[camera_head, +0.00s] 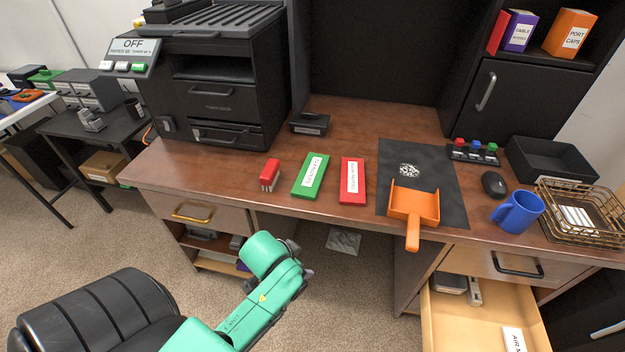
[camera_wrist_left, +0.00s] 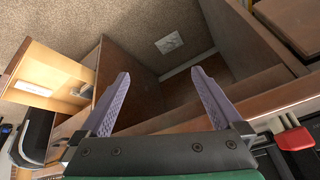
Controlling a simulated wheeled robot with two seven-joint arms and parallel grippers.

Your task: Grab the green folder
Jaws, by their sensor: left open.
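The green folder (camera_head: 310,176) lies flat on the wooden desk near its front edge, with a white label on it. My left gripper (camera_head: 298,262) is in front of the desk, below and apart from the green folder, mostly hidden behind my green wrist. In the left wrist view the gripper (camera_wrist_left: 162,78) is open with nothing between its fingers, and the green folder does not show there. My right gripper is not in view.
An orange dustpan (camera_head: 413,207) lies on a black mat (camera_head: 450,200). A blue mug (camera_head: 517,212) and wire basket (camera_head: 575,224) stand at the right. A black printer (camera_head: 220,90) stands at the back left. An open drawer (camera_head: 460,318) juts out at lower right.

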